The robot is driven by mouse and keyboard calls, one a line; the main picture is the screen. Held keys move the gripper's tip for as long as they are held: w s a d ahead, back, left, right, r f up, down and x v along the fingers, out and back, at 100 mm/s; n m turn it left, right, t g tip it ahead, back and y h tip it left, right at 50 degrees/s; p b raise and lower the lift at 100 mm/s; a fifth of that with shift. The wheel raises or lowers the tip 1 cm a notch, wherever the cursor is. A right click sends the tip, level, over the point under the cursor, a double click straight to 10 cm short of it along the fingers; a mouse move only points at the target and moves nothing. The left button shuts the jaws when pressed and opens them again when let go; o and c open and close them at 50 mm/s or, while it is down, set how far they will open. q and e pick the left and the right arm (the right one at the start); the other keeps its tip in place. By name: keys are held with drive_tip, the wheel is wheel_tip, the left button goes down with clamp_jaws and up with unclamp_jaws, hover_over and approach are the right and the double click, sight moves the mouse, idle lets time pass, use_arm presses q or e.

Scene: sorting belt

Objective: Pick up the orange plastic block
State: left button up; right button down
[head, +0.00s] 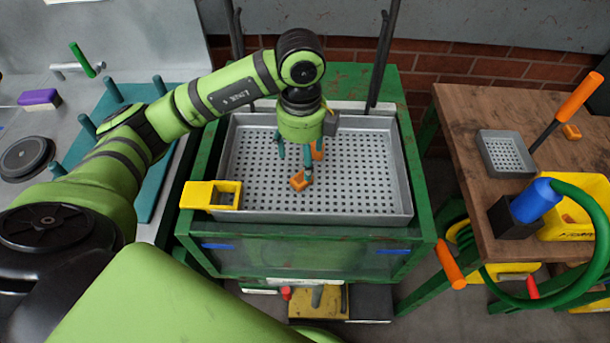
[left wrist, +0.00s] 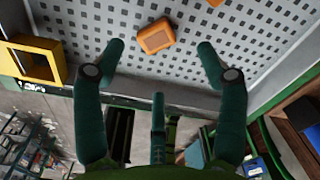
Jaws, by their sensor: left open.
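A small orange block (head: 299,181) lies on the perforated floor of the grey metal tray (head: 365,190), near its middle. It also shows in the left wrist view (left wrist: 155,37), just beyond my fingertips. A second orange piece (head: 317,150) is partly hidden behind my gripper in the head view, and one shows at the top edge of the left wrist view (left wrist: 215,2). My left gripper (head: 294,162) points down over the tray. Its teal fingers are spread and empty, with the near block ahead of the gap between them (left wrist: 160,50). My right gripper is not in view.
A yellow open box-like holder (head: 198,195) sits on the tray's left front edge. The tray's raised rim surrounds the blocks. To the right, a wooden table (head: 455,115) holds a small grey tray (head: 507,152) and a blue-handled tool (head: 534,201).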

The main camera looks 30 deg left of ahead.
sight(301, 178)
use_arm(q)
drive_tip(key=shift+a+f, duration=0.2)
drive_tip(key=shift+f, duration=0.2)
drive_tip(key=f, duration=0.1)
drive_tip(key=f+p, duration=0.1)
drive_tip(key=f, duration=0.1)
drive_tip(key=f+p, duration=0.1)
drive_tip(key=f, duration=0.1)
drive_tip(key=shift+s+d+f, duration=0.1)
drive_tip(key=shift+s+f, duration=0.1)
drive_tip(key=shift+s, duration=0.05)
drive_tip(key=shift+f, duration=0.3)
drive_tip(key=c, duration=1.3)
